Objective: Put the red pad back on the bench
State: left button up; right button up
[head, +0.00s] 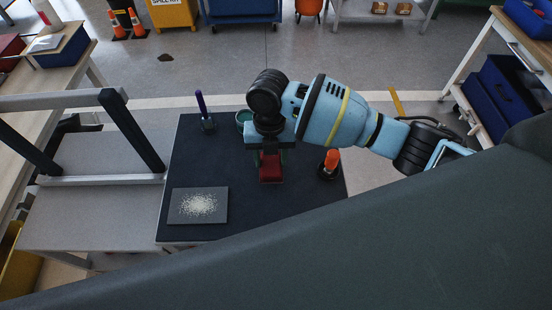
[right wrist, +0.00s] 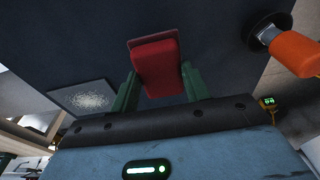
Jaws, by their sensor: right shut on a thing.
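The red pad (head: 270,168) is a small red block in my right gripper, above the dark-topped bench (head: 270,205). In the right wrist view the red pad (right wrist: 156,68) sits between the two green fingers of my right gripper (right wrist: 157,88), which are shut on it. In the head view the right gripper (head: 270,160) points down at the middle of the bench. I cannot tell whether the pad touches the bench top. My left gripper is not in view.
On the bench stand an orange-handled tool (head: 331,162) close right of the pad, a blue-handled tool (head: 203,110), a green-rimmed cup (head: 243,118) behind the gripper and a grey plate with pale grains (head: 199,206) at front left. The bench's front right is clear.

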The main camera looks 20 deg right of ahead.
aim_at(276, 160)
jog(key=shift+w+d+f, duration=0.1)
jog(key=shift+w+d, duration=0.55)
jog(key=shift+d, duration=0.25)
jog(key=shift+f, duration=1.8)
jog(key=o, duration=0.9)
jog(key=shift+o, duration=0.2)
notch_tip(276, 160, up, 12)
jog(key=w, duration=0.1)
jog(key=shift+w+d, duration=0.2)
jog(key=shift+w, duration=0.1)
